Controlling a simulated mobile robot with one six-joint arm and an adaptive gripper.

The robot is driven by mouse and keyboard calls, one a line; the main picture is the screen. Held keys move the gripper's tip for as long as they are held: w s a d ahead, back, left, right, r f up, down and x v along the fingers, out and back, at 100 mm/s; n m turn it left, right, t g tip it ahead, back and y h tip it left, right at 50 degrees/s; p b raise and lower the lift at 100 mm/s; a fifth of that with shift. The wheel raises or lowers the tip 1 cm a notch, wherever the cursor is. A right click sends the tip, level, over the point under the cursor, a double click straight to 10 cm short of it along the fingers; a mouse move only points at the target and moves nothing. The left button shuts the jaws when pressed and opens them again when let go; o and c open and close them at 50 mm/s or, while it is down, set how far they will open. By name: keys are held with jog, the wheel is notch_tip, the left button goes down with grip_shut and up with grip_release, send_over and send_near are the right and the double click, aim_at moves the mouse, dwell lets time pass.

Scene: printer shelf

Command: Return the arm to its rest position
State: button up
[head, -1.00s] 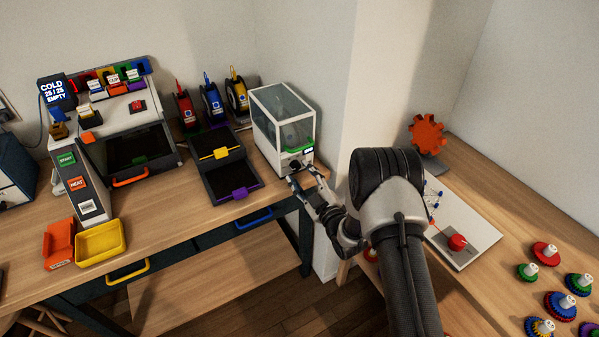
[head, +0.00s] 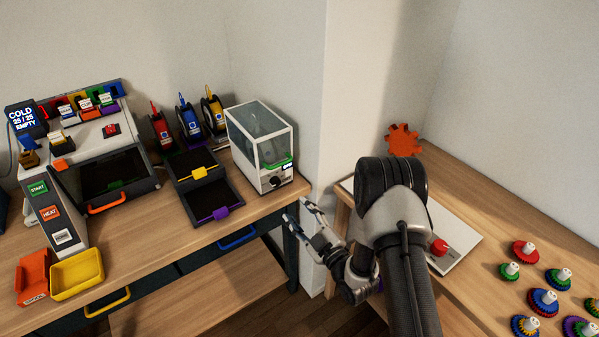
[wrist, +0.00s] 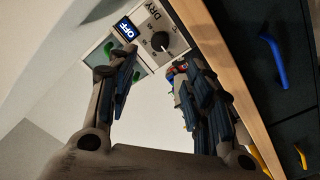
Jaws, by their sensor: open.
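My gripper (head: 304,214) is open and empty in the head view, in the air just off the right front corner of the printer bench (head: 150,235). In the wrist view its two fingers (wrist: 160,90) stand apart with nothing between them. The white dryer box (head: 262,148) with clear walls stands on the bench beyond the gripper, apart from it. In the wrist view the dryer's front panel (wrist: 158,35) shows a black dial, the word DRY and a display reading OFF. My forearm hides part of the right-hand bench.
The printer (head: 105,160) stands at the left, with a yellow tray (head: 78,275) and an orange tray (head: 33,278) before it. The right-hand bench (head: 470,195) holds several colored gears and a white board (head: 455,240). A wall corner stands behind my arm.

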jog(key=w+d+r+m+g+h, duration=0.1)
jog(key=w+d+r+h, duration=0.1)
jog(key=r, duration=0.3)
jog(key=w+d+r+m+g+h, duration=0.1)
jog(key=w+d+r+m+h, duration=0.15)
jog(key=r, duration=0.35)
jog(key=s+d+r+m+g+h, duration=0.3)
jog(key=s+d+r+m+h, duration=0.1)
jog(key=s+d+r, duration=0.4)
jog(key=s+r+m+g, duration=0.2)
jog(key=s+m+g, duration=0.1)
jog(key=s, duration=1.2)
jog(key=s+r+m+g+h, duration=0.1)
jog(key=s+r+m+g, duration=0.2)
jog(key=s, duration=1.2)
jog(key=shift+s+d+m, duration=0.35)
jog(key=shift+m, duration=0.1)
